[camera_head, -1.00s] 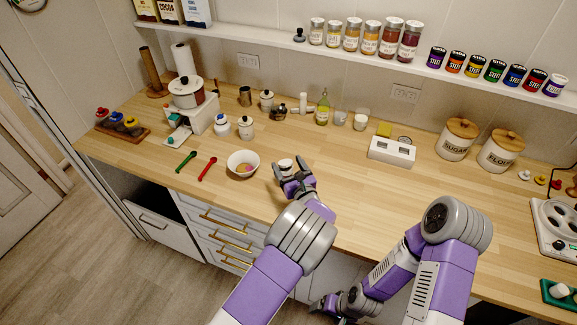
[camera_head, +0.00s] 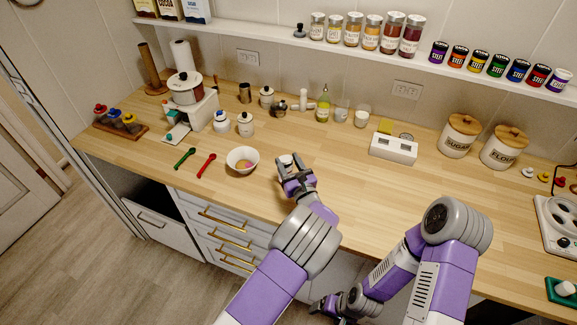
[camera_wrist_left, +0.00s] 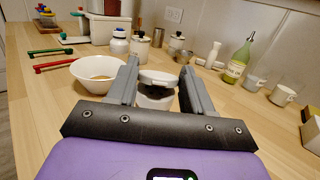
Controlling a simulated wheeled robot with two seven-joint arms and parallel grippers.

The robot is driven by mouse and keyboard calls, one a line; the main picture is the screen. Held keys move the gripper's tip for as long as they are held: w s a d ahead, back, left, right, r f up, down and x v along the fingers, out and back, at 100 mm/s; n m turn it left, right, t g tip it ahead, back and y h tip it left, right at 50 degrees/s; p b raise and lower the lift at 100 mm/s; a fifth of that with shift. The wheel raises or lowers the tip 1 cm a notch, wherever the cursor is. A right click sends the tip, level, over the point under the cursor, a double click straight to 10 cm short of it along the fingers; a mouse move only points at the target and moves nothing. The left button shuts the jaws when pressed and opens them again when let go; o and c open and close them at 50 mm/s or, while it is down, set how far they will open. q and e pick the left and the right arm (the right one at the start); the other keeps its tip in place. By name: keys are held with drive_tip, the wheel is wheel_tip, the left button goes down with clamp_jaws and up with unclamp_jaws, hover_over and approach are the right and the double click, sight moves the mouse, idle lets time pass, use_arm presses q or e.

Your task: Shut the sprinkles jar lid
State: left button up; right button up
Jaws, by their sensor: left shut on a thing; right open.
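The sprinkles jar (camera_wrist_left: 155,98) is a small pale jar with a white lid (camera_wrist_left: 159,77), standing on the wooden counter. In the left wrist view it sits between the two fingers of my left gripper (camera_wrist_left: 158,80), which is shut on it. The lid is at the top of the jar; I cannot tell whether it is fully seated. In the head view my left gripper (camera_head: 293,172) mostly hides the jar, leaving its pale top (camera_head: 286,160) visible. My right gripper (camera_head: 328,306) is low in front of the counter, away from the jar, open and partly hidden by my arm.
A white bowl (camera_head: 242,160) stands just left of the jar. Canisters, an oil bottle (camera_head: 323,106) and cups stand behind.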

use_arm(q)
drive_tip(key=shift+d+f+t+y+b, duration=0.1)
drive_tip(key=shift+f+t+y+b, duration=0.2)
drive_tip(key=shift+f+t+b, duration=0.45)
drive_tip(key=shift+s+r+b, duration=0.15)
drive_tip(key=shift+r+b, duration=0.05)
drive_tip(key=shift+b, duration=0.3)
use_arm(e)
wheel_tip(320, 180, down, 4)
drive_tip(key=shift+r, duration=0.25)
use_arm(q)
drive_tip(key=o, duration=1.1)
drive_tip(key=shift+c, duration=0.2)
drive_tip(key=v, duration=0.7)
drive_tip(key=shift+s+d+f, duration=0.1)
drive_tip(key=shift+s+d, duration=0.05)
drive_tip(key=shift+s, duration=0.05)
use_arm(e)
drive_tip(key=shift+r, duration=0.25)
